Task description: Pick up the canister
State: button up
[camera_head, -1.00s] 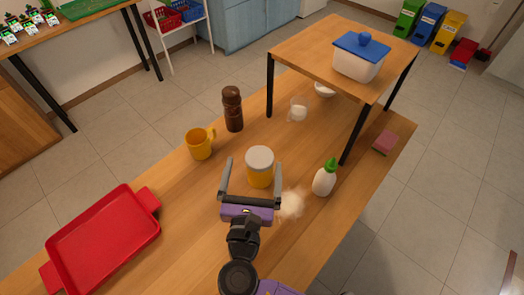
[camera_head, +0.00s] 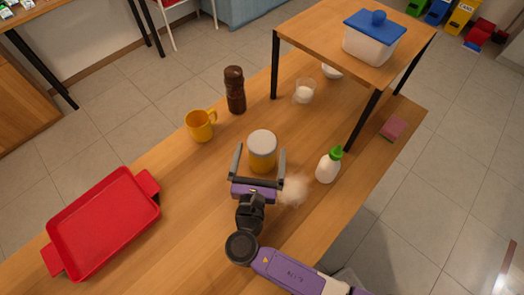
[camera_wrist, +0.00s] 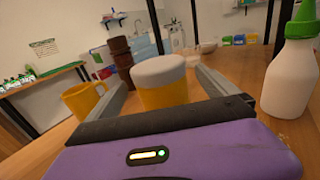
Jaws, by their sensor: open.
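The canister (camera_head: 262,151) is a short yellow jar with a pale grey lid, upright on the wooden table. In the wrist view the canister (camera_wrist: 161,84) stands ahead, between the two open fingers. My gripper (camera_head: 260,163) is open, with one finger on each side of the canister's near part. In the wrist view my gripper (camera_wrist: 163,95) shows a gap between the canister and the fingers, clearest on the right. I cannot tell whether the left finger touches it.
A white bottle with a green cap (camera_head: 329,165) stands close on the right, beside a pale powder patch (camera_head: 293,190). A yellow mug (camera_head: 200,126) and a brown grinder (camera_head: 235,90) stand behind left. A red tray (camera_head: 104,223) lies left. A raised wooden shelf (camera_head: 310,45) stands behind right.

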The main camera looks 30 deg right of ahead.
aim_at(264, 137)
jog(key=x, duration=0.5)
jog(key=shift+w+d+p, duration=0.25)
jog(key=shift+w+p, duration=0.05)
jog(key=c, duration=1.4)
jog(key=shift+c, duration=1)
jog(key=shift+r, duration=0.15)
